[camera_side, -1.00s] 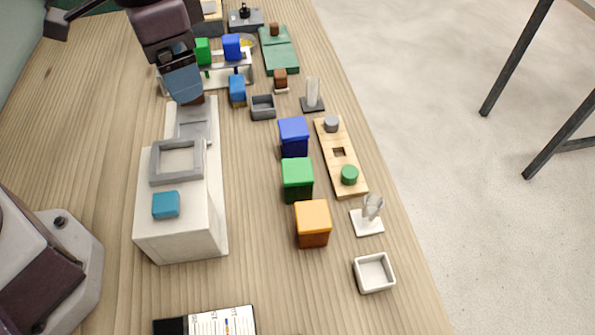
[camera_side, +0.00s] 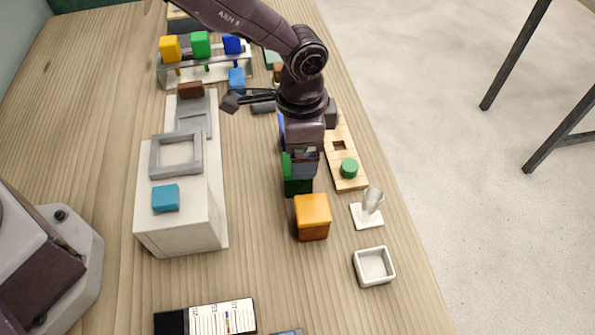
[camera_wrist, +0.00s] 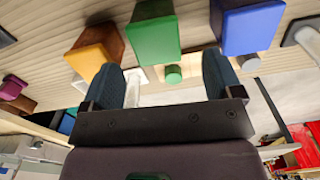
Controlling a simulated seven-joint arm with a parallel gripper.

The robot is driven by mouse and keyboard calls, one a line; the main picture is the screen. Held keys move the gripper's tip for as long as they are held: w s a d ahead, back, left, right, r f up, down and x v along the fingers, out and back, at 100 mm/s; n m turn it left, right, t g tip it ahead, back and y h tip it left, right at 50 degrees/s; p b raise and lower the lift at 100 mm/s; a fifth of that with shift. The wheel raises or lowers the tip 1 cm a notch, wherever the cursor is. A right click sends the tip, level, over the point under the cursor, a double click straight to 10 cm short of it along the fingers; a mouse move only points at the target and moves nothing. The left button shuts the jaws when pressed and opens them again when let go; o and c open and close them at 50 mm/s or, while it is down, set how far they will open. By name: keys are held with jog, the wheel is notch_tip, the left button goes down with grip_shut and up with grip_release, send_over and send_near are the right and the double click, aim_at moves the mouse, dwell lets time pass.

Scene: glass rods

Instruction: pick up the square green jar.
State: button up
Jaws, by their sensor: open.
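The square green jar (camera_side: 290,186) stands upright on the table between the blue jar (camera_side: 282,128) and the orange jar (camera_side: 312,215). My gripper (camera_side: 305,168) hangs over the green jar in the side view and hides part of its lid. In the wrist view, the green jar (camera_wrist: 153,40) is upright beyond my open gripper (camera_wrist: 162,66), roughly in line with the gap between the fingers. The orange jar (camera_wrist: 94,52) lies to its left and the blue jar (camera_wrist: 248,28) to its right. Nothing is held. Whether a finger touches the jar cannot be told.
A wooden board with a green round peg (camera_side: 349,168) lies close to the jars' right. A funnel-like glass on a white base (camera_side: 367,214) and a white square dish (camera_side: 374,265) are nearby. A white stepped block (camera_side: 185,226) stands left, with free table between.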

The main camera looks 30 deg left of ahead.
aim_at(293, 187)
jog(key=shift+s+a+f, duration=0.1)
jog(key=shift+s+f, duration=0.05)
jog(key=shift+f, duration=1.45)
jog(key=shift+s+f, duration=0.15)
jog(key=shift+f, duration=1.4)
jog(key=shift+c, duration=0.4)
jog(key=shift+r, duration=0.1)
jog(key=c, duration=1.1)
